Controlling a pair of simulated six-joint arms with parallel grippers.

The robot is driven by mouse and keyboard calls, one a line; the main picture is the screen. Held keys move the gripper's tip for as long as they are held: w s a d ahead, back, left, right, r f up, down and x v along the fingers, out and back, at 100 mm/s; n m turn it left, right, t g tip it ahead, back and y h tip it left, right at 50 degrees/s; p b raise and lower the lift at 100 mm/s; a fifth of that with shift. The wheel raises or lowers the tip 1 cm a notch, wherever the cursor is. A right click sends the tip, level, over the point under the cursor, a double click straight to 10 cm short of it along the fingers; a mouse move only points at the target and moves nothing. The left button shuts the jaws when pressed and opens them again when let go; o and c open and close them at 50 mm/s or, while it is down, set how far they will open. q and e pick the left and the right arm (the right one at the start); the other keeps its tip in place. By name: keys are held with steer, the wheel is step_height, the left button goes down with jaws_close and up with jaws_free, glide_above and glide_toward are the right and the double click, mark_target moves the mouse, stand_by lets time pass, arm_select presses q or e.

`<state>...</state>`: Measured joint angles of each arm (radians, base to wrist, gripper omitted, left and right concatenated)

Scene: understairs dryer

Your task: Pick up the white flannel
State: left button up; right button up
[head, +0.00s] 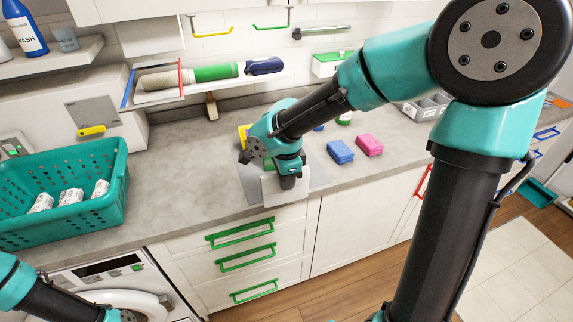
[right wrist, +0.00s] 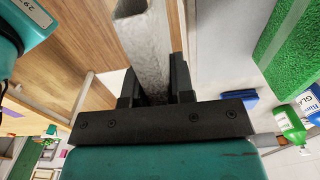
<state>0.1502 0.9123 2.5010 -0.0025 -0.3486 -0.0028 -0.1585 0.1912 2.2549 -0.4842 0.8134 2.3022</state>
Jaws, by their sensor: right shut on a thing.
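The white flannel (head: 287,193) hangs at the counter's front edge in the head view, below my right gripper (head: 287,178). In the right wrist view the flannel (right wrist: 148,45) is a pale, folded, upright strip between the two black fingers of the right gripper (right wrist: 155,85), which is shut on it. The gripper hides the flannel's upper part in the head view. Only part of my left arm shows at the lower left of the head view; its gripper is out of sight.
A teal basket (head: 75,222) with white rolled items stands on the counter at left. A blue sponge (head: 340,152) and a pink sponge (head: 369,145) lie right of my gripper. A green pad (right wrist: 290,45) is close by in the wrist view. Green-handled drawers (head: 245,262) are below.

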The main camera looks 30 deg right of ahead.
mark_target(286, 193)
steer(key=shift+s+a+r, duration=0.1)
steer(key=shift+s+a, duration=0.35)
steer(key=shift+s, duration=0.3)
steer(key=shift+s+a+r, duration=0.1)
steer(key=shift+s+a, duration=0.35)
steer(key=shift+s, duration=0.3)
steer(key=shift+s+a, duration=0.45)
steer(key=shift+s, duration=0.3)
